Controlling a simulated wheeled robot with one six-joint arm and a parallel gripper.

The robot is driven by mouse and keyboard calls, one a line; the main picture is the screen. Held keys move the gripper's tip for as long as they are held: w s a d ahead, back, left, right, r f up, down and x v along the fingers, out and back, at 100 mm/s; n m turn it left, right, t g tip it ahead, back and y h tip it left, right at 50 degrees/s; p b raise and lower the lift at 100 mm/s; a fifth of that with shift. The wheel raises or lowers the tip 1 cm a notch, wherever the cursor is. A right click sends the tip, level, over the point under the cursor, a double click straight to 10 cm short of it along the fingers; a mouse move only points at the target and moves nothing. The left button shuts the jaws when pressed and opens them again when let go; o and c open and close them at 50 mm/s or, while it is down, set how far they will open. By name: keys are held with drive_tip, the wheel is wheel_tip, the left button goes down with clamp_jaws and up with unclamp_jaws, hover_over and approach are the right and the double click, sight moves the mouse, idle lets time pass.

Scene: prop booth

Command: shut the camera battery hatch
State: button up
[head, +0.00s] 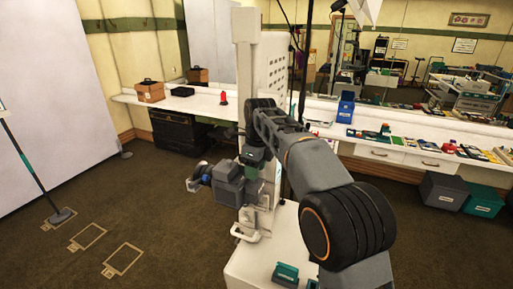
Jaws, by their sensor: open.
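A dark grey boxy body (230,186) with a round, lens-like part facing left stands left of the middle. It looks like the camera, but I cannot be sure. Its battery hatch cannot be made out. My arm comes in from the lower right, rises and bends down behind this body. My gripper (252,153) seems to be the dark end just above it, open, small and partly hidden. I cannot tell whether it touches the body.
A white upright panel (247,60) stands close behind. A white surface (247,264) with teal items (286,271) is below. A long counter (210,105) runs along the back wall. Grey (443,191) and teal (484,201) bins stand at right. The brown floor at left is mostly clear.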

sight(258, 183)
wheel_tip(258, 183, up, 12)
drive_tip(key=shift+s+d+f, duration=0.2)
drive_tip(key=shift+d, duration=0.25)
idle(0.4)
